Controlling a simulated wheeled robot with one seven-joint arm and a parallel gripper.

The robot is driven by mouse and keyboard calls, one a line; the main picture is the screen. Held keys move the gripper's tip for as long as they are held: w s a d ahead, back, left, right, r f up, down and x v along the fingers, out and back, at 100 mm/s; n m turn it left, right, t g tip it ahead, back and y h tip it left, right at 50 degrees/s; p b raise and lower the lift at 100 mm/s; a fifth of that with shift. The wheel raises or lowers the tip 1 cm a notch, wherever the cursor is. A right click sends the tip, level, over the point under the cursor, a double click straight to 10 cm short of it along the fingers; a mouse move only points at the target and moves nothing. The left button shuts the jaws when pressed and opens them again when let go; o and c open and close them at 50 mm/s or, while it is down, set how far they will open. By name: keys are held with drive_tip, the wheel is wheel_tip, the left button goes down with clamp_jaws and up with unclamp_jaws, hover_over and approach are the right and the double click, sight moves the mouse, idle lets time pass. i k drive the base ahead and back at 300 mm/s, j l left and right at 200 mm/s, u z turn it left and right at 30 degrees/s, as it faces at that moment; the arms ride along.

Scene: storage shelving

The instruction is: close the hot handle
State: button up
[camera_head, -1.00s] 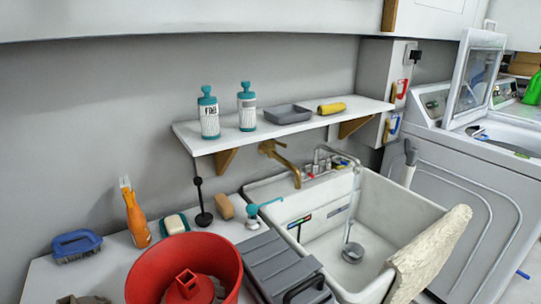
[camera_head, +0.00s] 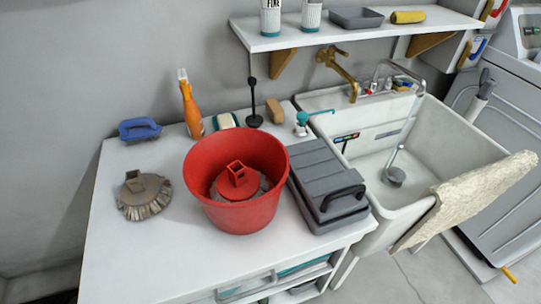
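A white utility sink (camera_head: 444,130) stands right of the counter. At its back edge is a chrome tap (camera_head: 418,75) with small red and blue parts. The red part (camera_head: 388,86) looks like the hot handle, but it is too small to tell whether it is turned on or off. A brass tap (camera_head: 342,66) on the wall sits left of it, under the shelf. A grey strainer-like piece (camera_head: 396,175) hangs in the basin. My gripper is not in view.
The white counter (camera_head: 130,235) holds a red bucket (camera_head: 240,215), a grey toolbox (camera_head: 318,165), brushes, and an orange bottle (camera_head: 191,108). A white shelf (camera_head: 290,40) overhangs the taps. Floor shows at lower right.

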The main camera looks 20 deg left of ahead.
sight(360, 82)
drive_tip(key=i+l+u, duration=0.3)
drive_tip(key=i+l, duration=0.25)
drive_tip(key=i, duration=0.2)
drive_tip(key=i+l+u, duration=0.3)
drive_tip(key=i+l, duration=0.35)
